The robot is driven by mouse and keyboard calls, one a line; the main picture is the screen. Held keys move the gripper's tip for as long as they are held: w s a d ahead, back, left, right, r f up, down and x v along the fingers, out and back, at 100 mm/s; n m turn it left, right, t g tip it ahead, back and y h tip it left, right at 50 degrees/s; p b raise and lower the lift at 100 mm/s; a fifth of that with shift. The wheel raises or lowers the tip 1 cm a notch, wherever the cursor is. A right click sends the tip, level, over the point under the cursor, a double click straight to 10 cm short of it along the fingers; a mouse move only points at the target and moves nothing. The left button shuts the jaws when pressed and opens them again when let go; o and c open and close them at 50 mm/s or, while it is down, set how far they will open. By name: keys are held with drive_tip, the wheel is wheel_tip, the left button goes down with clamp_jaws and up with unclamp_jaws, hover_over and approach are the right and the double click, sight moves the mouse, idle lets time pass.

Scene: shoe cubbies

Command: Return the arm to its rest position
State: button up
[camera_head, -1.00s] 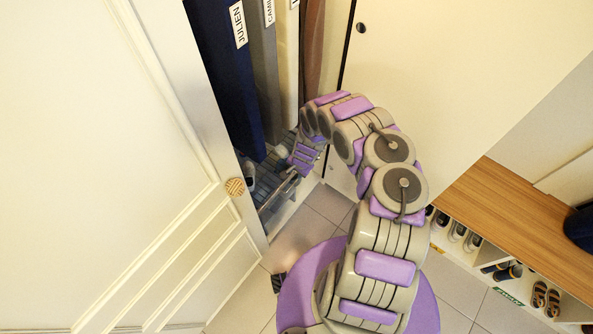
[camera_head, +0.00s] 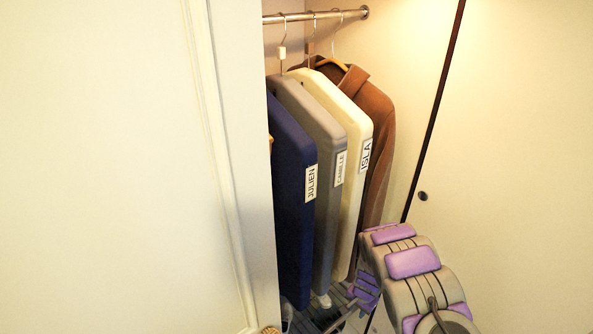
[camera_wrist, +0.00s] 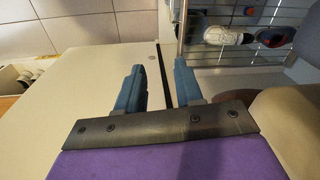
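My arm (camera_head: 415,275), beige with purple pads, enters the head view at the lower right and bends toward the bottom of the open closet. My gripper (camera_wrist: 156,80) shows in the wrist view with two blue fingers apart. Nothing is visible between the fingers. In front of them are a pale panel and a dark gap along its edge. In the head view the fingertips are hard to make out near the slatted rack at the closet's bottom.
Navy (camera_head: 290,200), grey (camera_head: 322,170) and cream (camera_head: 350,150) garment bags and a brown coat (camera_head: 378,140) hang from a rail (camera_head: 385,13). A white door (camera_head: 100,160) stands left, a pale panel (camera_head: 510,150) right. A white shoe (camera_wrist: 228,36) and a dark shoe (camera_wrist: 275,37) rest on the rack.

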drive_tip(key=s+d+r+n, duration=0.1)
drive_tip(key=s+d+r, duration=0.15)
drive_tip(key=r, duration=1.35)
drive_tip(key=s+a+r+n+g, duration=0.1)
drive_tip(key=s+a+r, duration=0.1)
drive_tip(key=s+r, duration=0.45)
drive_tip(key=s+a+r+n, duration=0.15)
drive_tip(key=s+r, duration=0.25)
drive_tip(key=r, duration=0.5)
drive_tip(key=s+a+r+n, duration=0.1)
drive_tip(key=s+a+r, duration=0.1)
drive_tip(key=s, duration=0.6)
drive_tip(key=s+a+r+n+g, duration=0.1)
drive_tip(key=s+a+r+n, duration=0.1)
drive_tip(key=s+r, duration=0.3)
drive_tip(key=s+a+r+n, duration=0.2)
drive_tip(key=s+r, duration=0.2)
drive_tip(key=s, duration=0.9)
drive_tip(key=shift+g, duration=0.4)
drive_tip(key=shift+a, duration=0.1)
